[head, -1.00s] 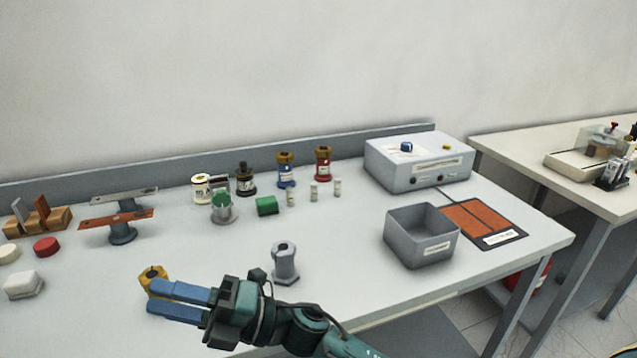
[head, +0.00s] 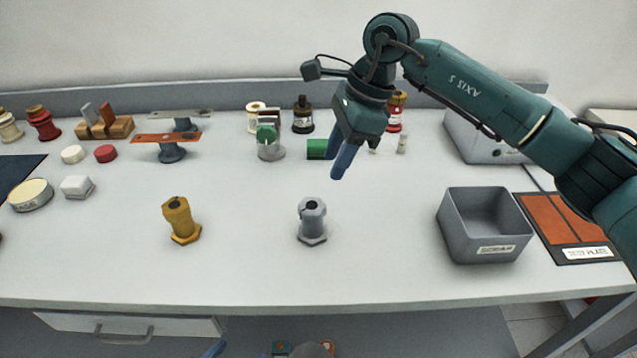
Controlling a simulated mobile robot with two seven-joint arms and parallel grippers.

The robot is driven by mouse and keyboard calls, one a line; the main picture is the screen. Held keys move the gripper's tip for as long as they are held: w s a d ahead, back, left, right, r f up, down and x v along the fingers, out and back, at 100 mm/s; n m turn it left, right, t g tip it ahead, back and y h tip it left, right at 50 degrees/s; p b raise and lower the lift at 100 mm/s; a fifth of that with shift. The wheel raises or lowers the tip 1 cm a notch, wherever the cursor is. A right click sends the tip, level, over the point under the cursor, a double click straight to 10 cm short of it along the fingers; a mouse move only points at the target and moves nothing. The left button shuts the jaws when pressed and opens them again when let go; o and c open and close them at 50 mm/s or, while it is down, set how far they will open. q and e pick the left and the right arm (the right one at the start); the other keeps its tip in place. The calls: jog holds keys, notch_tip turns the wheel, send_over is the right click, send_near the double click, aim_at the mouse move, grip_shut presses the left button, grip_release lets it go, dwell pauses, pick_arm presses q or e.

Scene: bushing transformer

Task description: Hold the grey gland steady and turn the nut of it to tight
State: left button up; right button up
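The grey gland (head: 312,225) stands upright on the table, on its six-sided foot. Its nut (head: 312,205) is at the top, around a dark hole. My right gripper (head: 341,164) is above and behind the gland, slightly to its right, with its blue fingers pointing down. It does not touch the gland, and nothing shows in its grip. The fingers overlap in this view, so their gap is unclear. A small blue tip (head: 215,349) at the bottom edge may belong to my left gripper; the rest is out of view.
A yellow gland (head: 181,225) stands to the left. A grey bin (head: 470,250) and an orange plate mat (head: 565,222) are at the right. A green block (head: 317,149) and several small parts stand behind. The table front around the grey gland is clear.

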pick_arm(q)
jog(key=d+r+m+g+h, duration=0.1)
jog(key=d+r+m+h, duration=0.2)
jog(key=m, duration=0.5)
jog(key=d+r+m, duration=0.3)
jog(key=r+m, duration=0.2)
jog(key=m, duration=0.2)
jog(key=m+t, duration=0.2)
jog(key=m, duration=2.1)
send_near(316, 218)
jog(key=f, duration=0.1)
jog(key=a+f, duration=0.1)
jog(key=w+f, duration=0.1)
jog(key=shift+a+f+h, duration=0.2)
jog(key=shift+f+h, duration=0.1)
jog(key=shift+w+a, duration=0.1)
jog(key=shift+w, duration=0.05)
jog(key=shift+w+f, duration=0.1)
jog(key=shift+w, duration=0.1)
jog(key=x, duration=1.2)
jog(key=shift+w, duration=0.25)
jog(key=shift+c, duration=0.2)
